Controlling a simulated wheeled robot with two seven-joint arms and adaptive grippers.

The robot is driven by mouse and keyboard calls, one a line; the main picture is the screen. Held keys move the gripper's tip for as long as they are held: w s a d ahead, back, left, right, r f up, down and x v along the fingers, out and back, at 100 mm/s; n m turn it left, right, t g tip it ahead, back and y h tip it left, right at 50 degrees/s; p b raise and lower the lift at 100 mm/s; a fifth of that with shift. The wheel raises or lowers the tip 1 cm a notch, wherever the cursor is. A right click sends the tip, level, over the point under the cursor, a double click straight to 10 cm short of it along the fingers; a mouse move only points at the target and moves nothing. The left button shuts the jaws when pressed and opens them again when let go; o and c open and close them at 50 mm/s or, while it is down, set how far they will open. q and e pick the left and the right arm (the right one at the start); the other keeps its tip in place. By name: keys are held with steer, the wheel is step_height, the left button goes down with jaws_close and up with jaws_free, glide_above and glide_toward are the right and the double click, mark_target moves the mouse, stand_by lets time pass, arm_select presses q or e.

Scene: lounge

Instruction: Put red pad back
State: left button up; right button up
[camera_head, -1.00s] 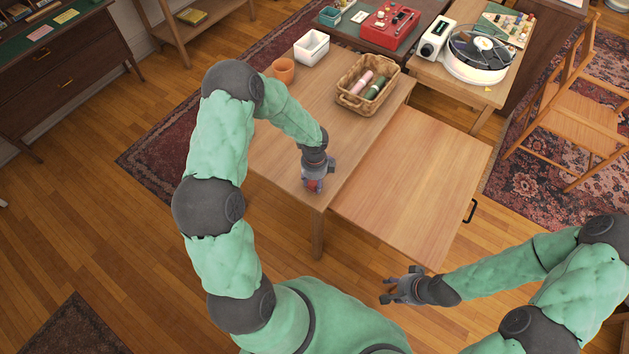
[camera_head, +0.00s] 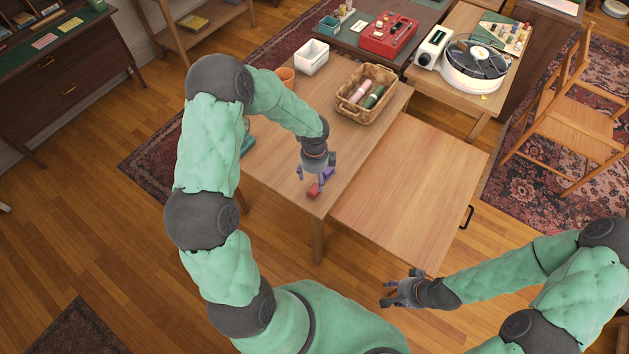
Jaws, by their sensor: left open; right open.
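The small red pad (camera_head: 314,190) lies on the wooden table near its front corner. My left gripper (camera_head: 314,179) is open just above and behind the pad, fingers pointing down. The pad appears clear of the fingers. My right gripper (camera_head: 390,291) is open and empty, low over the floor in front of the table.
A wicker basket (camera_head: 351,112) with pink and green rolls, a white bin (camera_head: 312,64) and an orange cup (camera_head: 286,76) stand on the table's far part. The pulled-out lower leaf (camera_head: 410,185) is bare. A turntable (camera_head: 474,66) stands on the side table behind.

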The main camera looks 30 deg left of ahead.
mark_target(314, 188)
arm_select(q)
steer(key=s+d+f+n+h, duration=0.2)
steer(key=s+d+f+n, duration=0.3)
steer(key=s+d+n, duration=0.3)
steer(key=s+d+f+n+h, duration=0.2)
steer(key=s+d+f+n, duration=0.3)
steer(key=s+d+n, duration=0.4)
steer(key=shift+d+n+p, duration=0.4)
steer(key=shift+d+n, duration=0.15)
steer(key=shift+n, duration=1.55)
